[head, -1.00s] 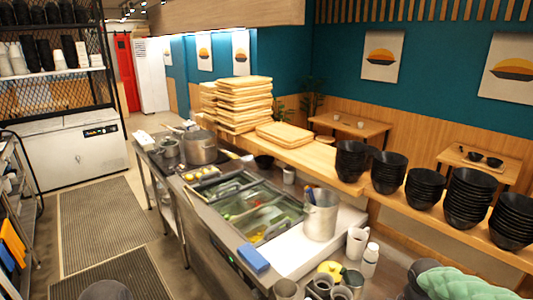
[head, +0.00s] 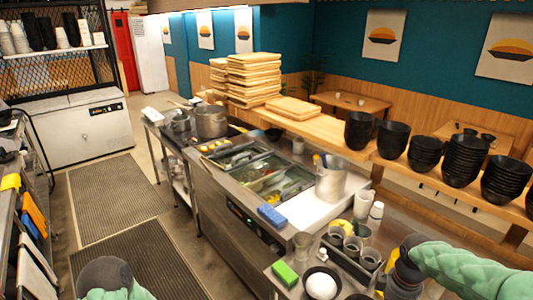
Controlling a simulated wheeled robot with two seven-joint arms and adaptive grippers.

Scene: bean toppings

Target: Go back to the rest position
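My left arm shows only as a grey rounded joint with green covering at the bottom left edge; its gripper is out of the frame. My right arm, also green-covered, comes in from the right edge and bends down at a dark grey joint over the near counter. No fingers of the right gripper can be made out. Under and beside that arm stand a metal holder with several cups (head: 352,246), a black bowl with a white round content (head: 321,286) and a green sponge (head: 286,274).
Sunken food trays (head: 262,172) sit in the steel counter, with a blue sponge (head: 271,215) on its near edge. A metal pot (head: 330,182) and white bottle (head: 375,214) stand nearby. Black bowl stacks (head: 465,160) line the wooden shelf. Floor mats (head: 115,198) lie at left, clear.

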